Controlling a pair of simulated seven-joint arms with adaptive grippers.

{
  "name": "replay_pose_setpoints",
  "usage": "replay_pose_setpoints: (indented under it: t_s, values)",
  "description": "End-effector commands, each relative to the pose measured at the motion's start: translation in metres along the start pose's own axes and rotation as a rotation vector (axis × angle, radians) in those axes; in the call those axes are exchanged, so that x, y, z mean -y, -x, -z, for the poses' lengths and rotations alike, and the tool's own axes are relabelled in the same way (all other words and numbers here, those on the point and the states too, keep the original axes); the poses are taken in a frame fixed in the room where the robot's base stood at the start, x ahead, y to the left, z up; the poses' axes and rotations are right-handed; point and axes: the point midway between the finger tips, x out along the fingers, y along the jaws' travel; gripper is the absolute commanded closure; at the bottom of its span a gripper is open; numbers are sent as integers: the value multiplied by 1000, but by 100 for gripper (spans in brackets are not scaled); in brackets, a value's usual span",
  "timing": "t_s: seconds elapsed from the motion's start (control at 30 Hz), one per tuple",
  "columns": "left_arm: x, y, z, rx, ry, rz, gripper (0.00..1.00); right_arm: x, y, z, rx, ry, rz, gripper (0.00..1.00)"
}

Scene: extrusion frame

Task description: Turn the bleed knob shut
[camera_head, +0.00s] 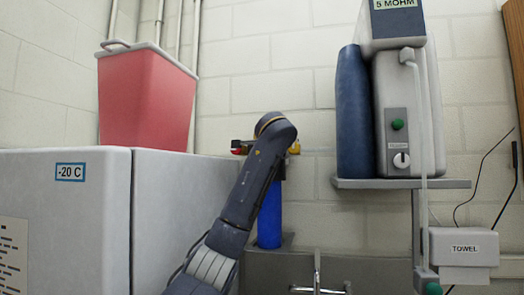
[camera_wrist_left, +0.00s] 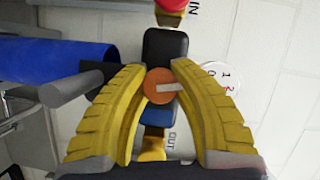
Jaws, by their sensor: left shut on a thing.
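The round orange knob (camera_wrist_left: 160,87) with a pale pointer mark sits on a dark valve body (camera_wrist_left: 165,46) in the left wrist view. My left gripper (camera_wrist_left: 160,74) has its yellow fingers on either side of the knob, shut on it. The pointer lies roughly across the picture, toward the right finger. In the head view my left arm reaches up to the blue filter housing (camera_head: 269,215), and its wrist hides the knob and fingers. My right gripper is in neither view.
A red handle (camera_wrist_left: 172,5) and a yellow fitting (camera_wrist_left: 152,150) flank the valve body. A numbered dial (camera_wrist_left: 222,73) is partly behind the right finger. In the head view, a freezer (camera_head: 60,220) stands left, a shelf unit (camera_head: 405,130) right, a faucet (camera_head: 318,275) below.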

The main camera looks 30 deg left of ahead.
Motion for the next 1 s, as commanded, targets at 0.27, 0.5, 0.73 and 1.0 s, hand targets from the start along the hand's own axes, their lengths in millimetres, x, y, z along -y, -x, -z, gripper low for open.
replay_pose_setpoints:
  t_s: [0.27, 0.5, 0.73, 1.0]
  values:
    - [-2, -1, 0, 2, -144, 55, 100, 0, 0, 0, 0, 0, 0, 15]
    - [-2, -1, 0, 2, -202, 80, 100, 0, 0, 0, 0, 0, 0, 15]
    - [-2, -1, 0, 3, -218, 85, 100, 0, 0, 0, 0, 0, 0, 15]
    - [-2, -1, -1, 4, -218, 85, 100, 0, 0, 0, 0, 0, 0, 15]
